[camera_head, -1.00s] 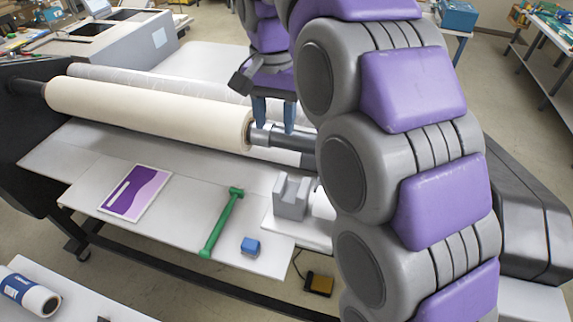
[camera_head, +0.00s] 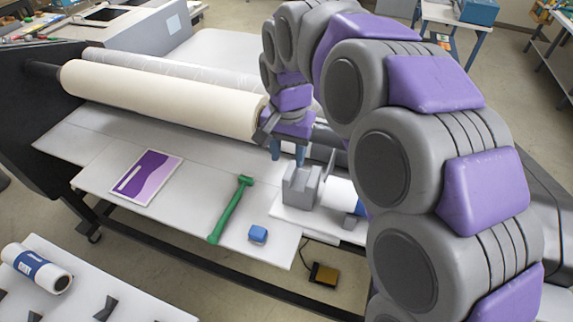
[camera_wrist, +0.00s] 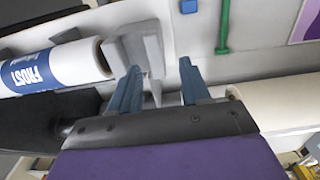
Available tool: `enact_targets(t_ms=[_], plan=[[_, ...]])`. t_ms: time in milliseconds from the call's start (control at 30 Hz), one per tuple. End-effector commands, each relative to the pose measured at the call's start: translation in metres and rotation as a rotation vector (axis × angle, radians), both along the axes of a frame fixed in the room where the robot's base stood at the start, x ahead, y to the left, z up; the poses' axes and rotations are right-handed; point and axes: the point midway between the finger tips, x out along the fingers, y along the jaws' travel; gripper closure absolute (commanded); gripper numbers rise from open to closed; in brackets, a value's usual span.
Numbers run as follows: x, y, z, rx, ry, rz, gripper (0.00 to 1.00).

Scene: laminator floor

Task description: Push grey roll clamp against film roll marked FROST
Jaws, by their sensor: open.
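The grey roll clamp (camera_head: 301,190), a notched upright block, stands on the white panel at the right end of the table. It also shows in the wrist view (camera_wrist: 133,47). The film roll marked FROST (camera_wrist: 50,66) is white with a blue label and lies beside the clamp; whether they touch is unclear. My gripper (camera_head: 287,157) is open, fingers pointing down, just behind and above the clamp. In the wrist view my gripper (camera_wrist: 160,82) has its two blue fingers apart, with nothing held.
A large cream roll (camera_head: 160,100) spans the machine behind. A green hammer-shaped tool (camera_head: 230,210), a blue block (camera_head: 257,234) and a purple card (camera_head: 146,178) lie on the front panels. Another white roll (camera_head: 36,268) lies at lower left. The panel between card and tool is clear.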

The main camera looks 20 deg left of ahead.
Motion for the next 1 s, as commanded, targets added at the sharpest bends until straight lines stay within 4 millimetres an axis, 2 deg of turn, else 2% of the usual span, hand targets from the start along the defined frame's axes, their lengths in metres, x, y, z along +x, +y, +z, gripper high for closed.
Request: enact_targets(t_ms=[100,300,700,1000], plan=[[-0.001,-0.002,-0.019,0.001,0.001,0.001,0.53],[0.000,0.001,-0.041,0.000,-0.001,0.000,0.53],[0.000,0.003,-0.048,-0.001,-0.002,-0.001,0.53],[0.000,-0.001,-0.047,0.001,-0.002,0.000,0.82]])
